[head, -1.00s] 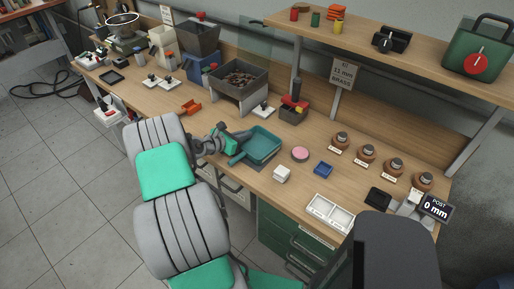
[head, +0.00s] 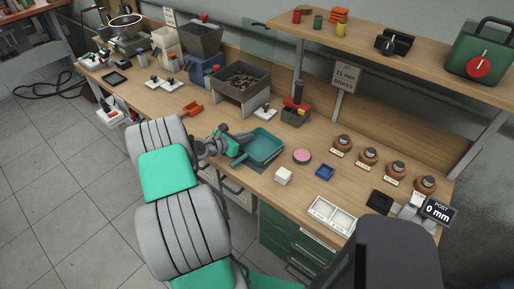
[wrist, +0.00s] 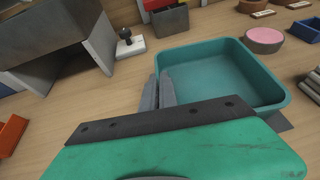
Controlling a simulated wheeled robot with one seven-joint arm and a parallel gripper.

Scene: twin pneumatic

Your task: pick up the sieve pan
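The sieve pan (head: 265,147) is a teal, square, shallow tray on the bench, with a handle pointing to the lower left. It looks empty in the wrist view (wrist: 222,72). My gripper (head: 238,141) is at the pan's left side. In the wrist view its two grey fingers (wrist: 159,92) are close together at the pan's left wall, one on each side of it, and look shut on it. The green gripper body hides the pan's near corner and the handle there. The pan shows no clear lift from the dark mat (wrist: 281,122) under it.
A grey bin on a stand (head: 240,82) is behind the pan. An orange holder (head: 193,108) lies to its left. A pink disc (head: 302,157), a blue tray (head: 325,172) and a white block (head: 283,176) are close on the right. A shelf (head: 390,65) overhangs the back right.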

